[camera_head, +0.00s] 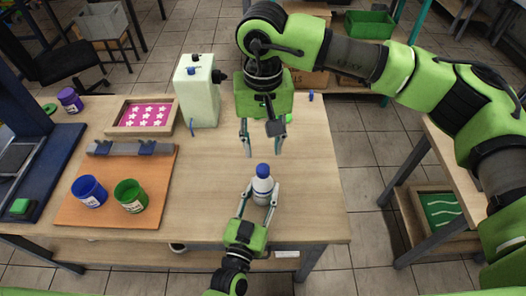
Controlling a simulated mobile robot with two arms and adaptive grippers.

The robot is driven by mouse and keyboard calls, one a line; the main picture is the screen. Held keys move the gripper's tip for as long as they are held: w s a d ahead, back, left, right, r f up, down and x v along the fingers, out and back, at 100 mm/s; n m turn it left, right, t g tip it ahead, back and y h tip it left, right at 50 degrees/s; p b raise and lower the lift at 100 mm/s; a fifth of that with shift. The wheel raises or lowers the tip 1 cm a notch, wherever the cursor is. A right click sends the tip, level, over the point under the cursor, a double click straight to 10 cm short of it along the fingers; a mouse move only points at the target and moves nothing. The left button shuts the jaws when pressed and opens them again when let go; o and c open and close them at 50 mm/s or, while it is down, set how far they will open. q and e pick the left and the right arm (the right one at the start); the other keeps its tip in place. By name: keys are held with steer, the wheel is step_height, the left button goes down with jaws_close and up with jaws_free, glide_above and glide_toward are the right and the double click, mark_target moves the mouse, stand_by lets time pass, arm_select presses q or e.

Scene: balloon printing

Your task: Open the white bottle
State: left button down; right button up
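The white bottle (262,190) with its blue cap (262,170) stands upright near the front right of the wooden table. My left gripper (259,194) comes in from the bottom, with one finger on each side of the bottle, and appears shut on its body. My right gripper (261,150) points down just behind and above the cap. Its two fingers are spread wide, with nothing between them, and the cap is clear of them.
An orange board (110,215) holds a blue cup (89,192) and a green cup (130,196). Behind are a framed pink print (145,114) and a pale green machine (197,98). A purple cup (70,100) stands far left. The table (215,175) is bare left of the bottle.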

mark_target(263, 169)
steer(key=m, duration=2.1)
steer(key=shift+m, duration=0.4)
steer(key=m, duration=0.6)
steer(key=shift+m, duration=0.4)
steer(key=m, duration=0.6)
steer(key=shift+m, duration=0.4)
steer(key=m, duration=1.5)
steer(key=shift+f, duration=4)
